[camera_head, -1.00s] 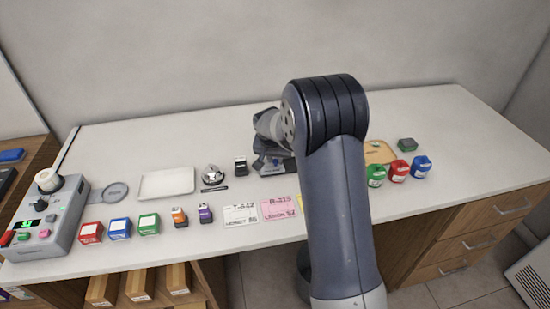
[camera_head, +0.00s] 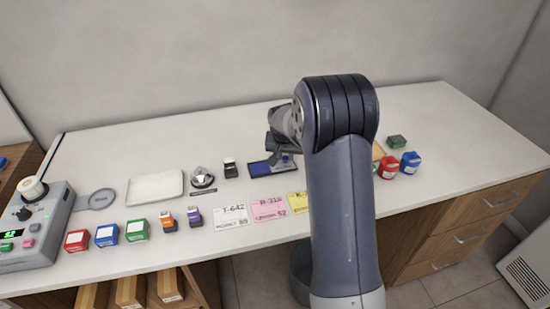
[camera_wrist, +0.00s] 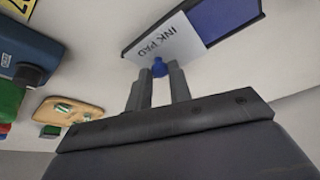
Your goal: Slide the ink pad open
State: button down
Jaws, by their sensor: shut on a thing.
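The ink pad (camera_head: 262,169) lies on the counter, left of my gripper (camera_head: 284,153) in the head view; the arm partly hides its right end. In the wrist view the grey-white lid (camera_wrist: 165,40) is lettered INK PAD, and a blue pad surface (camera_wrist: 222,18) shows uncovered beside it within the dark case. My gripper (camera_wrist: 159,72) is shut on the small blue knob (camera_wrist: 159,66) at the lid's end.
Ticket cards (camera_head: 268,208) lie in front of the pad. A black stamp (camera_head: 230,168) and a bell (camera_head: 203,178) stand to its left. Bottles (camera_head: 388,167) stand to the right. In the wrist view, a dark blue object (camera_wrist: 36,55) and a wooden board (camera_wrist: 68,112) lie left.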

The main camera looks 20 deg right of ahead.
jog(key=c, duration=1.3)
grip_release()
jog(key=b+v, duration=0.1)
jog(key=v, duration=0.9)
jog(key=shift+s+r, duration=0.2)
jog(key=shift+r, duration=0.15)
jog(key=shift+a, duration=0.1)
jog(key=p+x, duration=0.1)
jog(key=x, duration=0.9)
jog(key=shift+w+f, duration=0.15)
jog(key=shift+f, duration=0.05)
jog(key=shift+w+f, duration=0.1)
jog(key=shift+f, duration=0.1)
jog(key=shift+a, duration=0.3)
